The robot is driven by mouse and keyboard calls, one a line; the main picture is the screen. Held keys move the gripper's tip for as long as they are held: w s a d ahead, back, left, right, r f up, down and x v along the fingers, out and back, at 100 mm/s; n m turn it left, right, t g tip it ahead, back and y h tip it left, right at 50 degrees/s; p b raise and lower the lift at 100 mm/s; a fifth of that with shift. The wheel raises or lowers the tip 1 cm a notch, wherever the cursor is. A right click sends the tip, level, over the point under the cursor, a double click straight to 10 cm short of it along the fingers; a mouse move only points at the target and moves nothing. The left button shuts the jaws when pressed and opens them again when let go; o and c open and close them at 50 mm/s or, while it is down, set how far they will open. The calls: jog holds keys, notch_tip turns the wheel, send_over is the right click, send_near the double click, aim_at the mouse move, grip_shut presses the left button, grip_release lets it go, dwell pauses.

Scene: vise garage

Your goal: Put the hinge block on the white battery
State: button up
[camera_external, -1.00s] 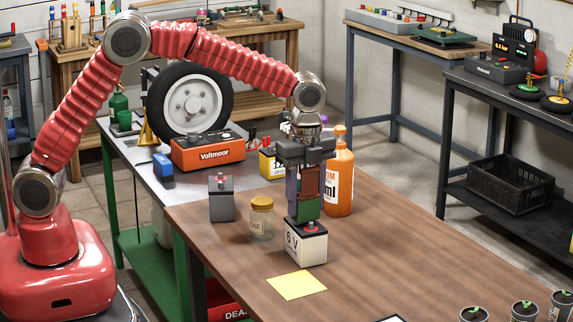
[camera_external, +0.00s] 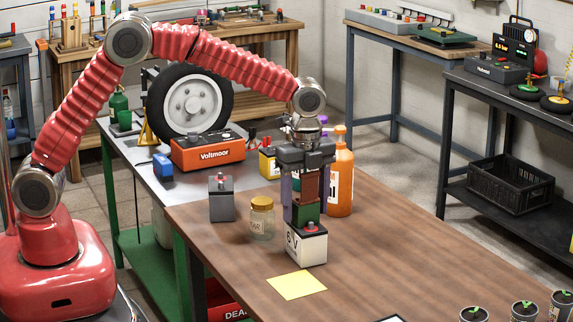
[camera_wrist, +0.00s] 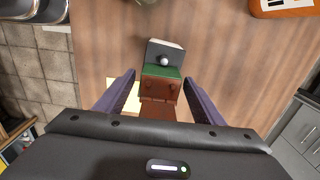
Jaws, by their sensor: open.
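The white battery (camera_external: 306,247), marked 6V with a dark top, stands upright on the brown wooden table. The hinge block, with a green lower part (camera_external: 308,213) and a brown upper part, rests upright on the battery's top. In the wrist view the block (camera_wrist: 160,85) shows with the battery (camera_wrist: 166,48) beyond and under it. My gripper (camera_external: 304,205) is open, its purple fingers on both sides of the block. In the wrist view gaps show between the fingers and the block. A small red and silver terminal shows on the battery beside the block.
A glass jar (camera_external: 262,219) with a yellow lid stands left of the battery. An orange bottle (camera_external: 340,180) stands close behind my gripper. A grey battery (camera_external: 222,198) is farther left.

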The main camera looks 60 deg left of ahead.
notch_tip(320, 180, up, 12)
dwell(0.6)
jog(key=shift+r, duration=0.1)
dwell(0.4)
jog(key=s+a+r+n+t, duration=0.1)
jog(key=s+a+r+n, duration=0.3)
jog(key=s+a, duration=0.25)
jog(key=s+a+r+n+t, duration=0.2)
jog(key=s+a+r+n, duration=0.25)
jog(key=s+a, duration=0.2)
jog(key=s+a+f+n+t, duration=0.1)
jog(key=s+a+f+n, duration=0.2)
jog(key=s, duration=0.5)
jog(key=s+a+f+n+t, duration=0.1)
jog(key=s+a+f+n, duration=0.2)
jog(key=s+n, duration=0.3)
jog(key=s+a, duration=0.1)
jog(key=s, duration=0.2)
jog(key=shift+a+t, duration=0.3)
jog(key=shift+a, duration=0.1)
